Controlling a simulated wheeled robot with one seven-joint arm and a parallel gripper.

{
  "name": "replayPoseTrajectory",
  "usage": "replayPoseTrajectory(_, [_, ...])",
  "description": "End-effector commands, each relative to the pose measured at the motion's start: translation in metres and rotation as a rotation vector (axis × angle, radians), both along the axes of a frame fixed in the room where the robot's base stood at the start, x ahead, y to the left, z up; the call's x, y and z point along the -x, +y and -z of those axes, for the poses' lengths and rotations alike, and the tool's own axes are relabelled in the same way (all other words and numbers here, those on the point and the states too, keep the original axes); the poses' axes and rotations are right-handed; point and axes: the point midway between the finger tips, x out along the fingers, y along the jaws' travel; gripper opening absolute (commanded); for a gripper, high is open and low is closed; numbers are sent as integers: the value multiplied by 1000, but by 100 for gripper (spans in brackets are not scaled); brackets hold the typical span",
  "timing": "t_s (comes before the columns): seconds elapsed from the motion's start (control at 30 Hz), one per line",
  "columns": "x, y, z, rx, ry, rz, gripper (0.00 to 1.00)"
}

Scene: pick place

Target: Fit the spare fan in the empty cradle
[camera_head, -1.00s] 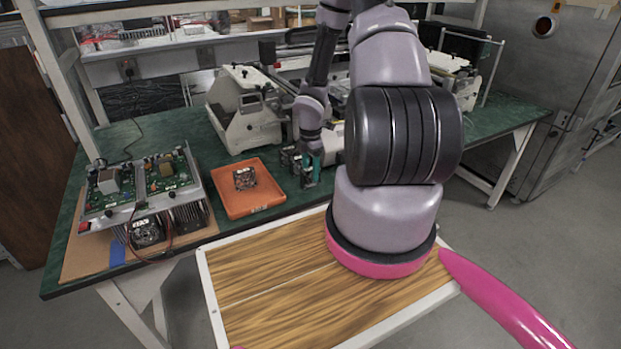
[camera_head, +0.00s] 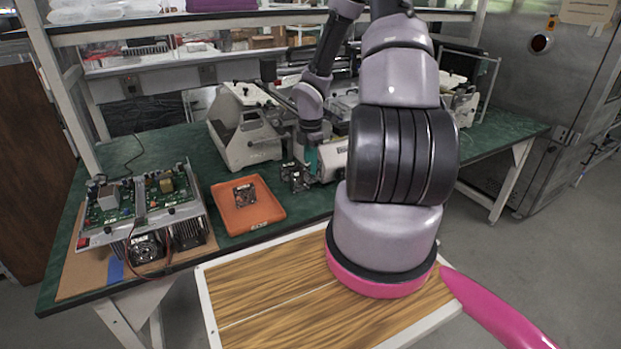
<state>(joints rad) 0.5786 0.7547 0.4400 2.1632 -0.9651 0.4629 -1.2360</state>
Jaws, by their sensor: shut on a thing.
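My gripper (camera_head: 305,177) is above the green bench, right of the orange tray. It is shut on a small dark square fan (camera_head: 293,177), partly hidden by the fingers. Another dark square fan (camera_head: 244,195) lies in the orange tray (camera_head: 272,214). The electronics chassis (camera_head: 127,227) stands at the left of the bench, with green circuit boards on top. A round fan (camera_head: 145,249) sits low in its front. A dark finned block (camera_head: 188,232) shows to the right of that fan. I cannot clearly make out an empty cradle.
The chassis rests on a brown mat (camera_head: 78,278) with a blue tape patch (camera_head: 116,272); a loose red wire hangs at its front. A white machine (camera_head: 243,138) stands behind the tray. The green bench (camera_head: 190,149) is bare between chassis and machine.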

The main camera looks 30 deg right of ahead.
Motion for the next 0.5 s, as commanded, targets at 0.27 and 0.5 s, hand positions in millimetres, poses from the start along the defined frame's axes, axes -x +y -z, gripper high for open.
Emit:
replayPoseTrajectory(0.27, [0,0,-24,0,0,0,0])
replayPoseTrajectory(0.5, [0,0,-32,0,-1,0,0])
